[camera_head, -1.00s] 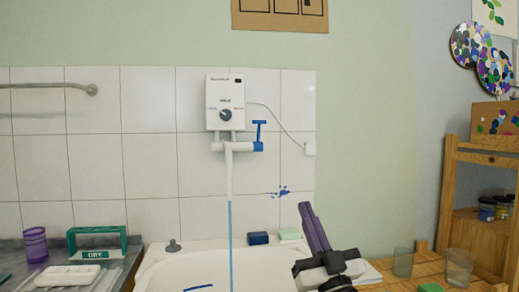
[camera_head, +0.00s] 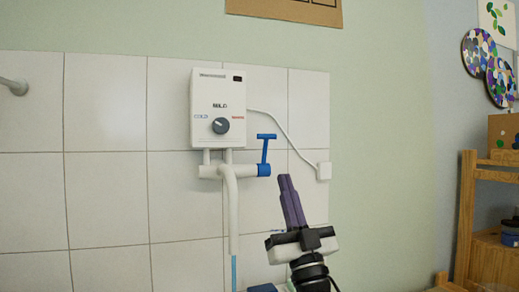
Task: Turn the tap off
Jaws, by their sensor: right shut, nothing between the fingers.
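The tap (camera_head: 228,185) is a white pipe with a downward spout under a white water heater (camera_head: 218,108) on the tiled wall. Its blue T-shaped handle (camera_head: 266,150) stands upright at the right end of the pipe. A thin blue stream of water (camera_head: 234,272) runs down from the spout. My right gripper (camera_head: 285,180) is shut and empty, with its purple fingers pointing up. In the picture its tips are just below and to the right of the blue handle, apart from it. My left gripper is not in view.
The heater has a grey dial (camera_head: 221,126). A white cord runs from it to a wall socket (camera_head: 324,171). A wooden shelf (camera_head: 467,215) stands at the right. The wall between handle and shelf is clear.

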